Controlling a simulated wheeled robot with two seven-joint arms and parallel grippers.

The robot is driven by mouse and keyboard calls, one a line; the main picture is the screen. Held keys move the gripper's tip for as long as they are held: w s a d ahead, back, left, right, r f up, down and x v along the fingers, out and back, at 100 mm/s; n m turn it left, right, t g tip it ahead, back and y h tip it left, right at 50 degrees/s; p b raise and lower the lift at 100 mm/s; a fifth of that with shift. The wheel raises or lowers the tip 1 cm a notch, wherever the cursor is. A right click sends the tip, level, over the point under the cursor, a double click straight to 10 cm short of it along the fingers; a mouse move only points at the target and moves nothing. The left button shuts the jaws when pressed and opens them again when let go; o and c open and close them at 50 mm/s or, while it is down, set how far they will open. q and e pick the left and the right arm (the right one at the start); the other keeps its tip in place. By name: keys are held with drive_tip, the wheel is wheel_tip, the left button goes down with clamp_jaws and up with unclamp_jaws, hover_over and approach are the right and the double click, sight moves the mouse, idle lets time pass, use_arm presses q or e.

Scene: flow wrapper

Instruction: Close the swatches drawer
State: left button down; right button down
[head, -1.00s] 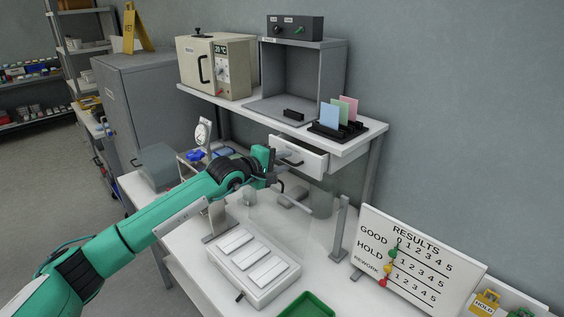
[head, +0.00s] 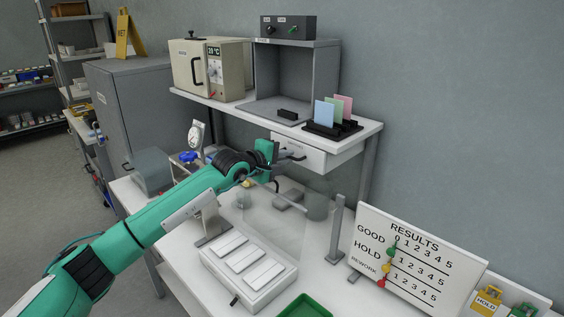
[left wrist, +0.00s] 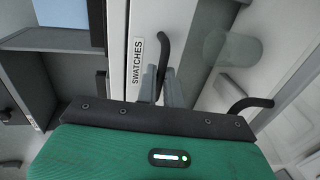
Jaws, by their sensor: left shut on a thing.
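The white swatches drawer (head: 305,154) is under the right part of the raised shelf. Its front sits at or close to the shelf's front edge, and no open interior shows in the head view. The left wrist view shows its SWATCHES label (left wrist: 137,66) beside the dark bar handle (left wrist: 163,50). My left gripper (head: 279,156) is at the drawer front; its grey fingers (left wrist: 162,88) are shut on the handle in the left wrist view. The fingers and wrist hide part of the handle and drawer front. My right gripper is not in view.
Above the drawer, the shelf (head: 352,140) carries a black rack (head: 332,130) with colored cards, a grey booth and a beige oven (head: 212,68). Below are a clear guard (head: 275,225) and a white tray unit (head: 248,278). A results board (head: 415,260) stands at right.

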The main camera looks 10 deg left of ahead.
use_arm(q)
drive_tip(key=shift+r, duration=0.1)
